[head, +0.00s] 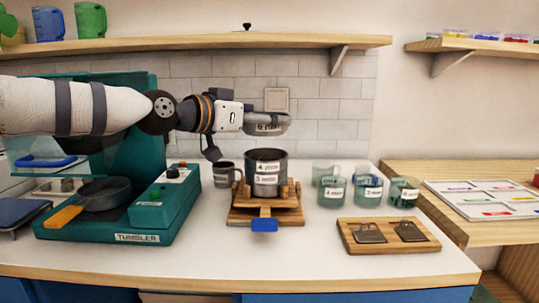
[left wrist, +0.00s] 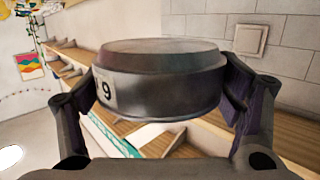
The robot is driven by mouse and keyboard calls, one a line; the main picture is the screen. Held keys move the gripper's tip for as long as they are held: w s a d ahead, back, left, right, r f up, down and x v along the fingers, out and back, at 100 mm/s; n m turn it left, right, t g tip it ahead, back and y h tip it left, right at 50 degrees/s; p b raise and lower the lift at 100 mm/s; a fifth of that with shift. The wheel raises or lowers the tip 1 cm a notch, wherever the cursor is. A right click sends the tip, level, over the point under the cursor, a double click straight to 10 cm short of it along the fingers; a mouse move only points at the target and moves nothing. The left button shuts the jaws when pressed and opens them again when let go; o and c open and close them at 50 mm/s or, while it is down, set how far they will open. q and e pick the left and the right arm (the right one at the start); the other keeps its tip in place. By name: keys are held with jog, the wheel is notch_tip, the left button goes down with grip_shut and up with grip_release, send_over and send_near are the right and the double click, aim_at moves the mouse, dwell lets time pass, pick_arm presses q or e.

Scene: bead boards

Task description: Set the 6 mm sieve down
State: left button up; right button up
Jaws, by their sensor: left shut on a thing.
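My left gripper (head: 262,119) is shut on a round grey metal sieve (head: 268,129), whose label is hard to read in the head view. In the left wrist view the sieve (left wrist: 160,82) sits between both fingers (left wrist: 165,97), with a label that looks like an upside-down 6. The gripper holds it in the air above a metal sieve stack (head: 266,165), with a gap between them. The stack's labels seem to read 4 mm and 3 mm. It stands upright on a wooden stand (head: 280,217) with a blue front tab. My right gripper is not in view.
A teal tumbler machine (head: 138,238) with a pan stands left. A grey cup (head: 224,176) is just left of the stack, and several labelled glass cups (head: 333,190) stand right. A wooden tray (head: 390,247) holds two dark pieces. A shelf (head: 220,41) runs above the arm.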

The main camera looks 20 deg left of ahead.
pick_arm(q)
jog(key=w+f, duration=0.2)
jog(key=f, duration=0.1)
jog(key=shift+w+a+b, duration=0.2)
jog(key=shift+w+b, duration=0.05)
jog(key=shift+b, duration=0.1)
jog(key=f, duration=0.2)
jog(key=shift+w+f, duration=0.3)
jog(key=shift+w, duration=0.05)
jog(key=shift+f, duration=0.45)
jog(key=o, duration=1.1)
jog(key=shift+f, duration=0.1)
